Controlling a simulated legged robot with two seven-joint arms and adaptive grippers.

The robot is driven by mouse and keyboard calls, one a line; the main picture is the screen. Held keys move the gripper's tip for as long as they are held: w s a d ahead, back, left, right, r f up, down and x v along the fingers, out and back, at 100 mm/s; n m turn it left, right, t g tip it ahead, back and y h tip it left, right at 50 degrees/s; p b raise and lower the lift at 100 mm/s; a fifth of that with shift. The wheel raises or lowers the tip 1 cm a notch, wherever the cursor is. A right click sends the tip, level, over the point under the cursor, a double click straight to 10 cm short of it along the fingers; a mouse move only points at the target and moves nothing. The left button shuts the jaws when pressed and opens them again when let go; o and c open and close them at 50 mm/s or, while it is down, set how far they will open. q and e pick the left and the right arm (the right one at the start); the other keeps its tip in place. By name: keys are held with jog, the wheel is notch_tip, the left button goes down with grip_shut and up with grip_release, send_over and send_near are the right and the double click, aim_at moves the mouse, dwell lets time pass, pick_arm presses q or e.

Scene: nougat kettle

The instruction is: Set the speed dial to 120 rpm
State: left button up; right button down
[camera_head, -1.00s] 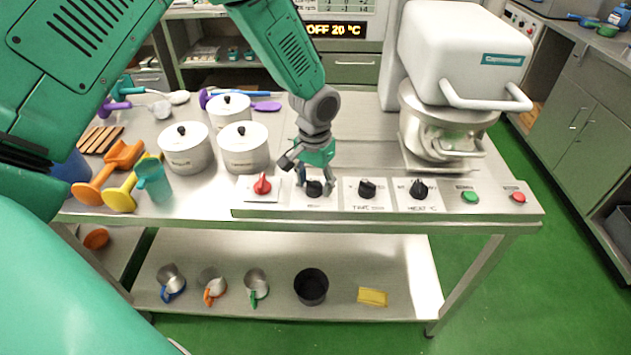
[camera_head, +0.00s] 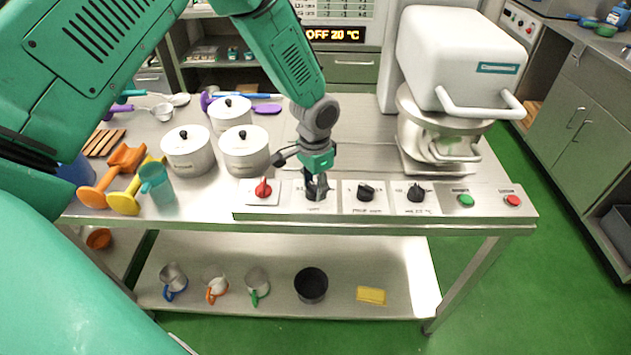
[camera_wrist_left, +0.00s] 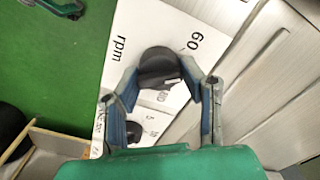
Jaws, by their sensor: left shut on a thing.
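The speed dial (camera_wrist_left: 160,66) is a round black knob on the white control panel, beside the printed "rpm" and "60" in the left wrist view. My left gripper (camera_head: 317,193) points down at the dial from above, and its fingers hide most of the dial in the head view. In the left wrist view my left gripper (camera_wrist_left: 165,88) has one finger on each side of the knob and is shut on it. Part of the number scale is hidden, so the dial's setting cannot be read. My right gripper is not in view.
On the same panel are a red switch (camera_head: 263,188) to the left, two more black knobs (camera_head: 366,192) (camera_head: 416,192), a green button (camera_head: 466,200) and a red button (camera_head: 513,200). Lidded pots (camera_head: 245,150) stand behind left, the white kettle machine (camera_head: 460,60) behind right.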

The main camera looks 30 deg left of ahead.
pick_arm(q)
jog(key=m+p, duration=0.1)
jog(key=m, duration=0.2)
jog(key=shift+r+m, duration=0.1)
jog(key=shift+m, duration=0.2)
jog(key=shift+m+p, duration=0.6)
jog(key=shift+m, duration=1)
jog(key=o, duration=1.2)
jog(key=shift+c, duration=0.2)
